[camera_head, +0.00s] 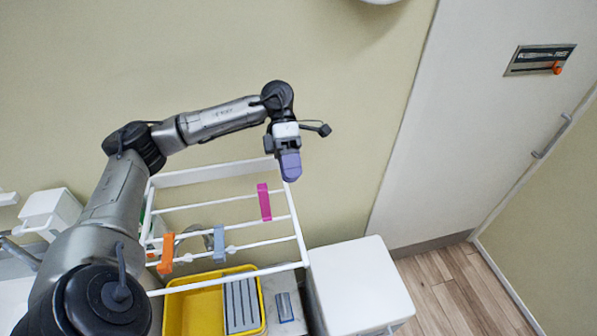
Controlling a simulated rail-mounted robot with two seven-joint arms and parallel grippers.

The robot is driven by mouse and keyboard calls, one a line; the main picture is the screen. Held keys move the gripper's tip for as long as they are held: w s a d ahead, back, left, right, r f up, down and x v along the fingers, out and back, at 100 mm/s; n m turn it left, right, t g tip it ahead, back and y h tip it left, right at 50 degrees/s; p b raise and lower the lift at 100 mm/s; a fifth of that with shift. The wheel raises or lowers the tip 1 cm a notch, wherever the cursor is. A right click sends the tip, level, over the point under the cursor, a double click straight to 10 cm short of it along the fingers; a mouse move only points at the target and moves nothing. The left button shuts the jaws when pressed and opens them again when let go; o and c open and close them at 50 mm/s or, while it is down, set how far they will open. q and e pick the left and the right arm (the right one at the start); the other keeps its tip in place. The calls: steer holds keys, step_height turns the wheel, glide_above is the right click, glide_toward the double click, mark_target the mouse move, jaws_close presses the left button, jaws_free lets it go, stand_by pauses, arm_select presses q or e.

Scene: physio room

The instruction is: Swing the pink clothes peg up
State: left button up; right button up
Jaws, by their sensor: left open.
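The pink clothes peg (264,202) sits on a rail of the white drying rack (285,238), toward the rack's right side. An orange peg (166,254) and a grey-blue peg (219,244) sit further left on the rack. My left arm comes in from the left and arches over the rack. Its gripper (289,166) points downward near the rack's upper right corner, above and to the right of the pink peg in the picture. It is open and appears apart from the peg; the gap between its fingers is hard to see. My right gripper is out of view.
A yellow tray (194,313) with grey ridged pieces lies below the rack. A white box (360,285) stands right of it. A small white bin (50,209) is at the left. A white door (480,130) is at the right, with wooden floor (458,290) below it.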

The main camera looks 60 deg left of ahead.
arm_select(q)
steer(key=shift+w+d+r, duration=0.2)
steer(key=shift+d+r, duration=0.1)
steer(key=shift+d, duration=0.2)
steer(key=shift+w+d+r, duration=0.2)
steer(key=shift+d+r, duration=0.1)
steer(key=shift+d, duration=0.15)
